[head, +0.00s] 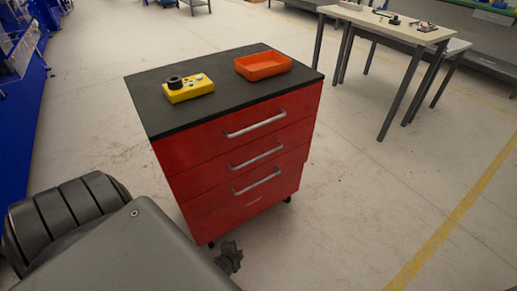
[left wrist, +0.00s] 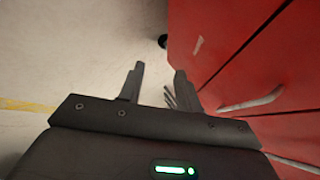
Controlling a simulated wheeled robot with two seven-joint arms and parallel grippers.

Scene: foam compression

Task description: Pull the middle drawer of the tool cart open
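The tool cart (head: 180,155) is red with a black top and stands in the middle of the head view. Its front has three drawers with silver bar handles. The middle drawer handle (head: 256,154) is bare, and the drawer fronts look about flush. My left gripper (head: 228,258) is low in front of the cart, partly hidden by my arm. In the left wrist view its two fingers (left wrist: 158,85) are apart with nothing between them. A silver handle (left wrist: 252,101) lies to their right, apart from them; I cannot tell which drawer it belongs to. My right gripper is not in view.
On the cart top are a yellow device (head: 189,89) and an orange tray (head: 263,65). A light table (head: 385,25) with small items stands at the back right. Blue shelving (head: 20,100) is at the far left. The floor right of the cart is clear.

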